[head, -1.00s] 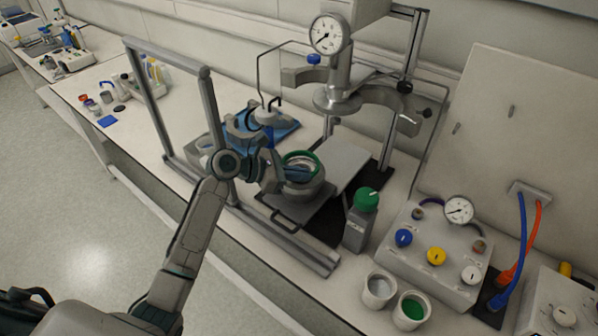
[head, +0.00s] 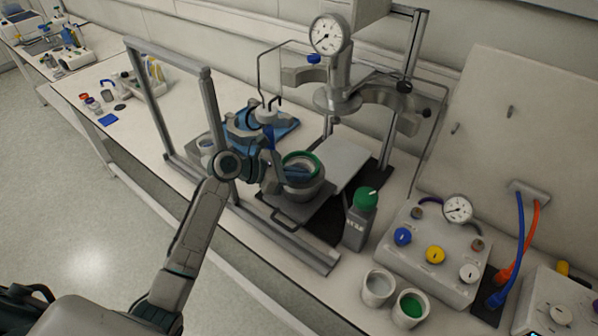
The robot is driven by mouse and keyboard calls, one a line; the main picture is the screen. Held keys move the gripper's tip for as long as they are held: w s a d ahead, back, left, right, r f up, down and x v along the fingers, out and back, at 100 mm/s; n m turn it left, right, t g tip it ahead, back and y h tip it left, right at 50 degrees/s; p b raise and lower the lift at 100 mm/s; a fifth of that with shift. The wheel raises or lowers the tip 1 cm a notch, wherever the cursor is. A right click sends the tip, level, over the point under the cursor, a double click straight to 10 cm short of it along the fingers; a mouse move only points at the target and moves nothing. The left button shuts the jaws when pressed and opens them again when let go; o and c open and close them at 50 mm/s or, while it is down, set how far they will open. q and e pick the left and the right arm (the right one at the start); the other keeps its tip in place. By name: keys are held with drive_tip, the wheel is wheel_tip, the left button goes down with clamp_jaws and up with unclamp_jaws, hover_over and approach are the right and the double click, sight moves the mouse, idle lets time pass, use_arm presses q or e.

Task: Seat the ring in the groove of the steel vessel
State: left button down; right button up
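The green ring (head: 301,155) is at the top of the round steel vessel (head: 311,190), level or nearly level with its rim. I cannot tell whether it lies fully in the groove. My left gripper (head: 295,173) reaches in from the left at the ring's near side, and its fingers appear shut on the ring. The fingers hide the ring's near edge and part of the vessel's mouth. The vessel stands on a grey plate with a handle (head: 290,215). My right gripper is not in view.
A metal frame (head: 208,105) stands left of the vessel. The reactor head with a gauge (head: 327,35) stands behind it.

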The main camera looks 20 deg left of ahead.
use_arm(q)
drive_tip(key=c, duration=1.6)
unclamp_jaws()
drive_tip(key=shift+s+a+r, duration=0.1)
drive_tip(key=shift+s+a, duration=0.2)
drive_tip(key=shift+a, duration=0.25)
drive_tip(key=shift+b+v, duration=1.5)
drive_tip(key=shift+v, duration=3.25)
drive_tip(key=shift+s, duration=0.1)
